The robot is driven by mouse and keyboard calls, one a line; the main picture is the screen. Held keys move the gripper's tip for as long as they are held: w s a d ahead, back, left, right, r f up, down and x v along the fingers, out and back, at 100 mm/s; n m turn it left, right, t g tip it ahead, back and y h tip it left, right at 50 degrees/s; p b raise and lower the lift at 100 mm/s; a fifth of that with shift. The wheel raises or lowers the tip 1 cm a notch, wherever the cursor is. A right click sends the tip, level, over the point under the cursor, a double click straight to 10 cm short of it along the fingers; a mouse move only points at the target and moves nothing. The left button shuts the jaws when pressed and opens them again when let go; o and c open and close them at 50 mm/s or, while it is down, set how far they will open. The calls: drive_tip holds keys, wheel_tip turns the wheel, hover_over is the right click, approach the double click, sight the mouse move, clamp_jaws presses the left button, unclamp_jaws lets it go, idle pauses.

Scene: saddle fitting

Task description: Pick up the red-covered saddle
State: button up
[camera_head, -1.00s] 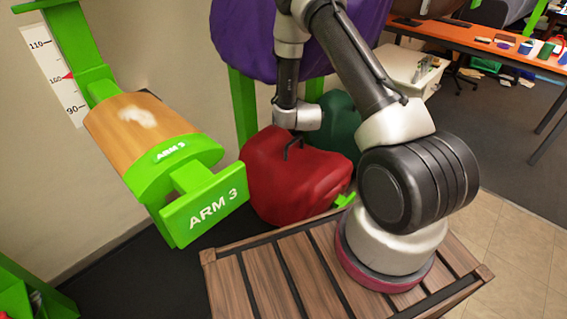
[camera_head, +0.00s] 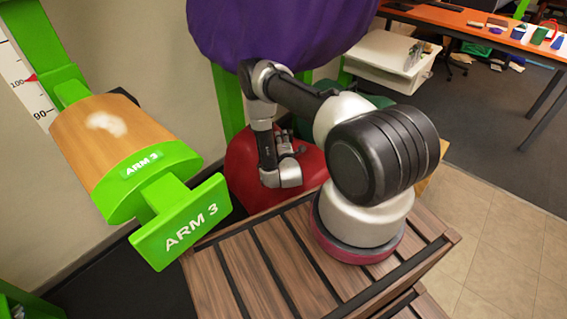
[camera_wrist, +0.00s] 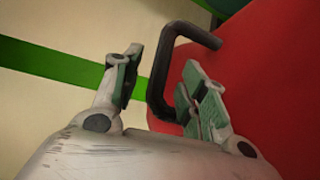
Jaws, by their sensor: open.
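The red-covered saddle (camera_head: 243,172) sits behind the slatted wooden platform in the head view, partly hidden by my arm. In the wrist view its red cover (camera_wrist: 275,75) fills the right side. A black bar handle (camera_wrist: 158,82) stands out from the cover. My gripper (camera_wrist: 160,85) is open, with one finger on each side of the handle's lower part. I cannot tell whether either finger touches it. In the head view my gripper (camera_head: 290,150) is in front of the red cover, and the handle is hidden there.
A green rack arm marked ARM 3 (camera_head: 183,222) with a wooden pad (camera_head: 95,140) juts out at the left. A purple-covered saddle (camera_head: 275,30) hangs above my arm. A green cover (camera_head: 375,100) shows behind. A white cabinet (camera_head: 390,60) stands at the back right.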

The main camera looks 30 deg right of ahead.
sight(282, 138)
drive_tip(key=shift+x, duration=1.5)
clamp_jaws()
drive_tip(key=shift+r, duration=0.1)
